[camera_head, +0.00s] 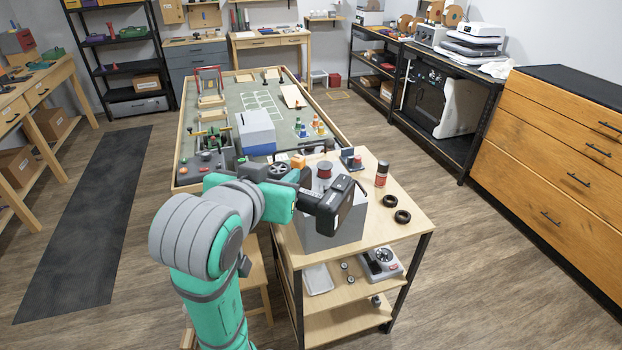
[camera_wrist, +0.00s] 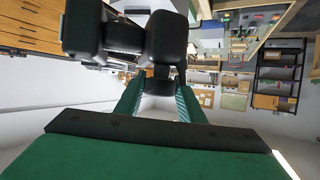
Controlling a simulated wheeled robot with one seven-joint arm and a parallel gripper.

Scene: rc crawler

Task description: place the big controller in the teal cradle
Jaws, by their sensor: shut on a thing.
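My gripper (camera_wrist: 160,88) shows two teal fingers in the wrist view, closed in on a dark, bulky thing. I take this to be the big controller (camera_wrist: 165,42); its black rounded parts fill the upper left of that view. In the head view my arm's end is a dark mass (camera_head: 337,206) in front of a grey box on the near wooden table. There I cannot tell gripper from controller, and the fingertips are hidden. I cannot make out the teal cradle for sure in either view.
A wooden cabinet (camera_head: 560,150) stands right; floor is clear between.

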